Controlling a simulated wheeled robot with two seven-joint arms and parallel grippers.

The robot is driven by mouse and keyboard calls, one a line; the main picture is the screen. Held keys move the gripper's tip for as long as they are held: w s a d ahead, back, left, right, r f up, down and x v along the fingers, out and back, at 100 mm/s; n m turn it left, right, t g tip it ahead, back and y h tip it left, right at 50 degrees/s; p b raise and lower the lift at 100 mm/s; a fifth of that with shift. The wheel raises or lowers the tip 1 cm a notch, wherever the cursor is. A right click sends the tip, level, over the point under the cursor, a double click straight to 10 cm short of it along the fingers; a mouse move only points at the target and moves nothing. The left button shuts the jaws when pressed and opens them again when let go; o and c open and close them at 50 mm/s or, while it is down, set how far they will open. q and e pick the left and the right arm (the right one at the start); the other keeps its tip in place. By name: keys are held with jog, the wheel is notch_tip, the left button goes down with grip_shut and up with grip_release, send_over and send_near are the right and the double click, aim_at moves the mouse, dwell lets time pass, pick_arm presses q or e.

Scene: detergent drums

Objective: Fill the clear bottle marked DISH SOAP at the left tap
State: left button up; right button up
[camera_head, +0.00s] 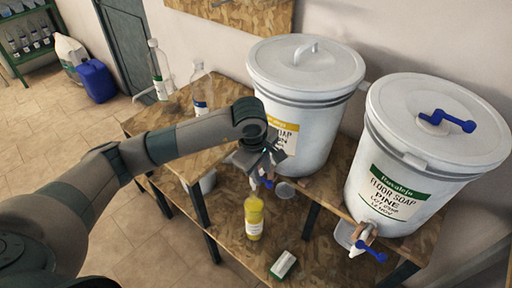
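The left drum (312,110) is white with a yellow label, partly hidden by my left arm. Its tap (267,184), with a blue part, shows below the drum's front. My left gripper (262,168) is right at this tap; I cannot tell whether it touches the lever or how far its fingers are apart. My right gripper is not in view.
A second drum (405,155) marked FLOOR SOAP PINE has its own tap (370,248). Two clear bottles, one green-labelled (158,68) and one blue-labelled (201,92), stand at the back left. A grey round cup (285,189) is beside the left tap. A green-and-white block (283,265) lies on the lower shelf (222,218).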

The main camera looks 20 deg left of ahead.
pick_arm(q)
jog(key=s+a+r+b, duration=0.1)
jog(key=s+r+b, duration=0.2)
jog(key=r, duration=1.3)
jog(key=shift+b, duration=0.4)
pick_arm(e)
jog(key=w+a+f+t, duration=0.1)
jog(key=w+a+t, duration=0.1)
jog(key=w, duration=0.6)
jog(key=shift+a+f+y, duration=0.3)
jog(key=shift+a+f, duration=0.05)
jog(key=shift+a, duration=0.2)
pick_arm(q)
jog(key=shift+f, duration=0.1)
